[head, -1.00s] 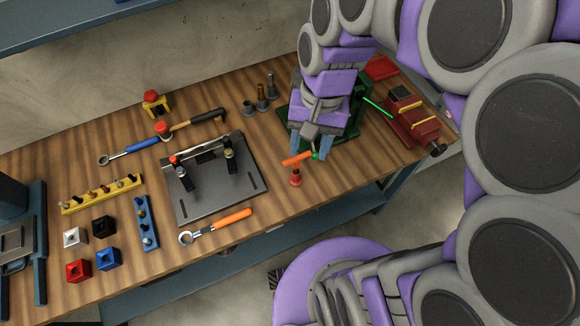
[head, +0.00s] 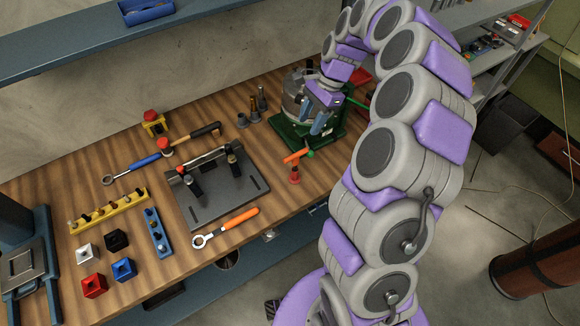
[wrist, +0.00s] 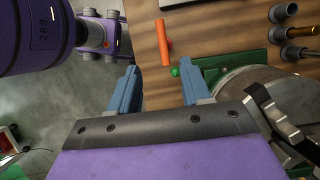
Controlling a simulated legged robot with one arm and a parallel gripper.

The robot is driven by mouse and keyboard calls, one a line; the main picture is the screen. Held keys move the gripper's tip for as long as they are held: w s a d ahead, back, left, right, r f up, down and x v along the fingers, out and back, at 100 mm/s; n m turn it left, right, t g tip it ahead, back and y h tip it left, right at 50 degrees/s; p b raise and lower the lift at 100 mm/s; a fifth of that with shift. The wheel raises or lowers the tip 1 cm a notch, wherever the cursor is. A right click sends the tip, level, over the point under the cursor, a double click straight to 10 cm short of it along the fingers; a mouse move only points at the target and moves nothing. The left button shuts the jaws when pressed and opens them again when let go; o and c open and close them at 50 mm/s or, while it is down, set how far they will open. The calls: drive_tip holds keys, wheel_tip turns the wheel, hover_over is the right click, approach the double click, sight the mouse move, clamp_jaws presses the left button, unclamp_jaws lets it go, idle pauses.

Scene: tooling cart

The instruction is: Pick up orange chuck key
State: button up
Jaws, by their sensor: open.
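The orange chuck key (head: 296,156) is a short orange bar near the front edge of the wooden bench, in front of the green-based machine (head: 301,133). In the wrist view the orange chuck key (wrist: 164,42) lies beyond my fingertips, roughly in line with the gap between them. My gripper (head: 320,122) is open and empty, with two blue fingers over the machine, behind the key and apart from it. In the wrist view my gripper (wrist: 159,75) has its fingers spread wide.
A red-topped piece (head: 294,175) stands just in front of the key. An orange-handled wrench (head: 240,218) and a dark fixture plate (head: 218,205) lie to the left. Several upright grey holders (head: 253,112) stand behind. Bare wood shows left of the key.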

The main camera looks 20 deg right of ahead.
approach(299, 152)
wheel_tip(299, 152, down, 3)
drive_tip(key=s, duration=0.1)
drive_tip(key=a+f, duration=0.1)
drive_tip(key=a+f+b, duration=0.1)
drive_tip(key=a, duration=0.1)
drive_tip(key=a+f, duration=0.1)
drive_tip(key=f, duration=0.1)
drive_tip(key=shift+s+a, duration=0.4)
drive_tip(key=shift+d+f, duration=0.15)
drive_tip(key=shift+d, duration=0.05)
drive_tip(key=f, duration=0.1)
drive_tip(key=d+f, duration=0.1)
drive_tip(key=f+b, duration=0.1)
drive_tip(key=shift+w+d+f, duration=0.2)
drive_tip(key=shift+w+d, duration=0.05)
drive_tip(key=shift+s+a+f, duration=0.1)
drive_tip(key=shift+a+f, duration=0.45)
drive_tip(key=shift+f, duration=0.15)
drive_tip(key=shift+a, duration=0.8)
drive_tip(key=shift+c, duration=1.2)
drive_tip(key=shift+d, duration=0.85)
drive_tip(key=c, duration=0.6)
drive_tip(key=shift+a, duration=0.4)
clamp_jaws()
